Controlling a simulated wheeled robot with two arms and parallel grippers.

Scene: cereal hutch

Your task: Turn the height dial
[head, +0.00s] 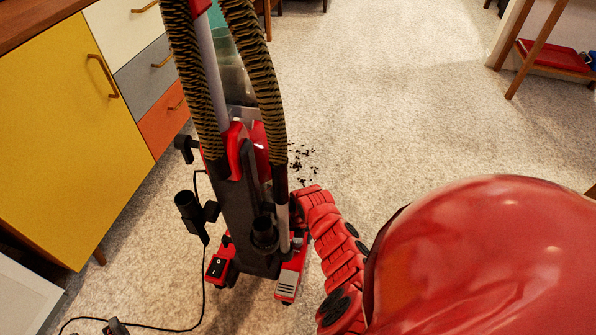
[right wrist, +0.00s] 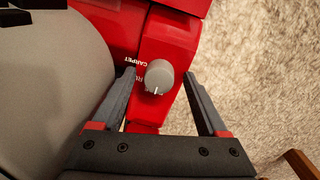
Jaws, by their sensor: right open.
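A red and dark grey upright vacuum cleaner (head: 240,215) stands on the carpet in the head view. In the right wrist view its grey round height dial (right wrist: 158,76) sits on the red housing (right wrist: 175,40), with a white pointer line toward the bottom of the picture. White lettering, including "CARPET", runs beside it, partly hidden. My right gripper (right wrist: 159,75) is open, one finger on each side of the dial in the picture. I cannot tell whether the fingers touch it. In the head view the dial and the right fingers cannot be made out. My left gripper is out of view.
A cabinet with a yellow door (head: 75,140) and coloured drawers stands at the left. A black cord (head: 160,328) lies on the floor at lower left. Dark crumbs (head: 302,160) lie behind the vacuum. The carpet beyond is open. A wooden stand with a red tray (head: 552,55) is far right.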

